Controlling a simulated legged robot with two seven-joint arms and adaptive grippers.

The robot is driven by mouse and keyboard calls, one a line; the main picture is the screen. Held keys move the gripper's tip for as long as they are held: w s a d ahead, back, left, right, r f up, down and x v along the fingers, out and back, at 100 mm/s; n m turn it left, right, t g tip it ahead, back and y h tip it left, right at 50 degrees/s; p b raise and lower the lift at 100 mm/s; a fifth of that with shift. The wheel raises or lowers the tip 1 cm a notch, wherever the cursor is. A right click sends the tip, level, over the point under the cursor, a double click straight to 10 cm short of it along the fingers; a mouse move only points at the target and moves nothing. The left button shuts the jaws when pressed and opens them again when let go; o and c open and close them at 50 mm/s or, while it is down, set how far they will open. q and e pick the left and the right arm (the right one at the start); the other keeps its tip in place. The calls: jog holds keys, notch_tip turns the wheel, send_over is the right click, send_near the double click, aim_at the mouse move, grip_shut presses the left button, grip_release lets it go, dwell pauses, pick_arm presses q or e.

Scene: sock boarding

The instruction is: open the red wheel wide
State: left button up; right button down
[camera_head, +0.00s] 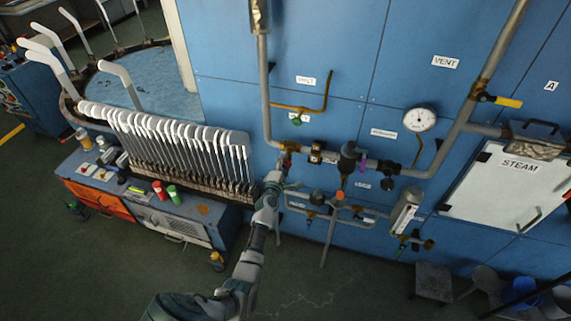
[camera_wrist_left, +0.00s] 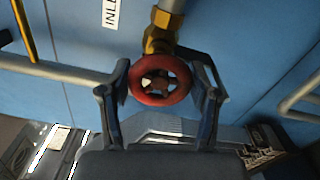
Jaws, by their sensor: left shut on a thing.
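The red wheel (camera_wrist_left: 160,98) is a small round handwheel with spokes, set below a brass valve body (camera_wrist_left: 160,35) on a grey pipe. It sits between the two fingers of my left gripper (camera_wrist_left: 160,80), one finger at each side of its rim. The gripper is shut on the wheel. In the head view my left gripper (camera_head: 276,182) reaches up to the pipework at the wall. There the wheel is mostly hidden by the gripper and too small to make out clearly. My right gripper is not in view.
Blue wall panels (camera_head: 330,50) carry grey pipes, a round gauge (camera_head: 420,118) and a white STEAM panel (camera_head: 515,185). A rack of white sock boards (camera_head: 185,145) stands on a bench close left of my arm. Other small valves and pipes lie right of the gripper. Open floor is below.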

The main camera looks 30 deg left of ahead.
pick_arm(q)
jog(key=shift+s+a+f, duration=0.1)
jog(key=shift+s+f, duration=0.05)
jog(key=shift+f, duration=0.25)
jog(key=o, duration=1.1)
jog(key=shift+a, duration=0.1)
jog(key=shift+o, duration=0.2)
jog(key=shift+a, duration=0.15)
jog(key=shift+r, duration=0.1)
jog(key=v, duration=1.1)
jog(key=shift+s, duration=0.3)
